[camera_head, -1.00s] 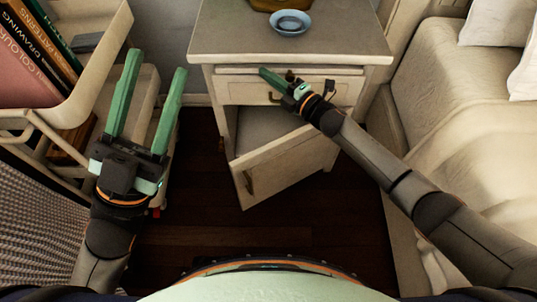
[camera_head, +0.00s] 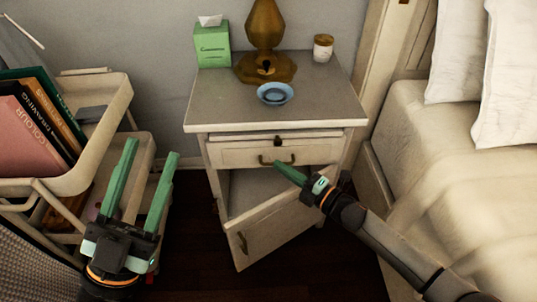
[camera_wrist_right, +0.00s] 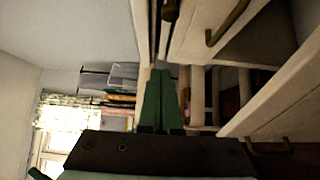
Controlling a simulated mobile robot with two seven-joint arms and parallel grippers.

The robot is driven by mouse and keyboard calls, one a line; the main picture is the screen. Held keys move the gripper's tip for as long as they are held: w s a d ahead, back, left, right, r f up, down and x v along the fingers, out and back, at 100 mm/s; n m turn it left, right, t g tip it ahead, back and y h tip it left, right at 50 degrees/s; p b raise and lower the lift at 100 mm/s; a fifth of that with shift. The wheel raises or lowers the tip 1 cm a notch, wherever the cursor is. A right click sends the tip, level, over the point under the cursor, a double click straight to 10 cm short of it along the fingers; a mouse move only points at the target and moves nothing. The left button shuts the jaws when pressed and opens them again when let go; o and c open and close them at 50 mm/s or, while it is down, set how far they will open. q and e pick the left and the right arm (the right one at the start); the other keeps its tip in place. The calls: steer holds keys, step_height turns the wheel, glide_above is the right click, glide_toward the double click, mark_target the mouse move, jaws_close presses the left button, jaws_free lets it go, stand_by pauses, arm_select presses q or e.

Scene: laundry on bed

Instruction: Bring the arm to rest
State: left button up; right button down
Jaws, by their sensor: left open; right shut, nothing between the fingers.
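My left gripper (camera_head: 146,195) is open and empty in the head view, beside the shelf cart at the left. My right gripper (camera_head: 279,167) is in front of the nightstand's drawer, close to the drawer handle. In the right wrist view its green fingers (camera_wrist_right: 158,90) are shut together with nothing between them. The nightstand (camera_head: 198,115) has a slightly open drawer (camera_head: 235,155) at the top and a lower door (camera_head: 270,232) that hangs open. The head view does not clearly show whether the right fingertips touch the drawer front.
A blue dish (camera_head: 275,94), a brass lamp base (camera_head: 264,40), a green tissue box (camera_head: 212,45) and a small jar (camera_head: 323,47) stand on the nightstand. The cart (camera_head: 100,100) holds books (camera_head: 35,125). The bed (camera_head: 440,150) borders the right side.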

arm_select(q)
steer(key=shift+w+a+f+n+y, duration=0.1)
steer(key=shift+w+f+n+y, duration=0.45)
steer(key=shift+f+y, duration=0.3)
arm_select(e)
steer(key=shift+s+d, duration=0.5)
